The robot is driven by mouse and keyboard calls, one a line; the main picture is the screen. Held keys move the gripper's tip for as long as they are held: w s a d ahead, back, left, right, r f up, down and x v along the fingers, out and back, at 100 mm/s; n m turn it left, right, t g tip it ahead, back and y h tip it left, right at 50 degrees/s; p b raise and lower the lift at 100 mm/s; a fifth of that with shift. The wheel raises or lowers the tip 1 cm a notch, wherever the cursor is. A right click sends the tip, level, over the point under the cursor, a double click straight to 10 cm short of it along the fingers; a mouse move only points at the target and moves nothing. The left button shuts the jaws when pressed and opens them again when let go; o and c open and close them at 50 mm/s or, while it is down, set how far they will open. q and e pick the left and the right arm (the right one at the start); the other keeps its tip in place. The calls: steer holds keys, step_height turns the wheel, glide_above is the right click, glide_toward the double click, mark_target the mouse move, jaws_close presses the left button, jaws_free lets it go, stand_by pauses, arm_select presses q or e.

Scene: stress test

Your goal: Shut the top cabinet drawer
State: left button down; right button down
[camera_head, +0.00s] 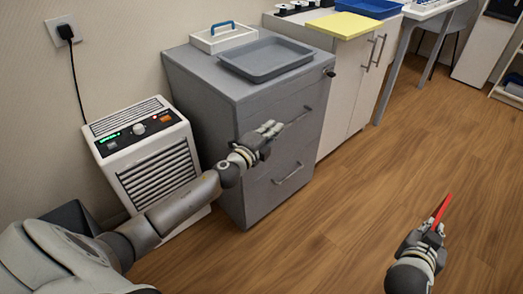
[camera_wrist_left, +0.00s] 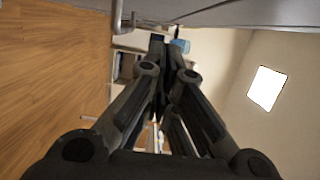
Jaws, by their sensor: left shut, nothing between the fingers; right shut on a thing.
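The grey cabinet (camera_head: 222,135) stands against the wall with two drawers in its front. The top drawer (camera_head: 312,101) looks about flush with the cabinet, though my left arm covers part of it, so I cannot tell if a small gap is left. The bottom drawer's handle (camera_head: 290,174) shows below. My left gripper (camera_head: 272,129) is shut and empty in front of the top drawer, beside its handle (camera_head: 300,115). In the left wrist view the shut fingers (camera_wrist_left: 170,45) lie close to the grey front (camera_wrist_left: 240,12); contact is unclear. My right gripper (camera_head: 433,228) is shut on a red thin object (camera_head: 441,209).
A grey tray (camera_head: 265,75) and a white caddy with a blue handle (camera_head: 222,42) sit on the cabinet. A white heater-like unit (camera_head: 155,172) stands left of it. A white cupboard (camera_head: 345,95) with a yellow board (camera_head: 345,25) stands right. The wooden floor in front is clear.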

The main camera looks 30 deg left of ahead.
steer(key=shift+d+r, duration=0.1)
steer(key=shift+r, duration=0.1)
steer(key=shift+s+d+r+p, duration=0.1)
steer(key=shift+r+p, duration=0.05)
steer(key=shift+p, duration=0.15)
arm_select(q)
steer(key=s, duration=1)
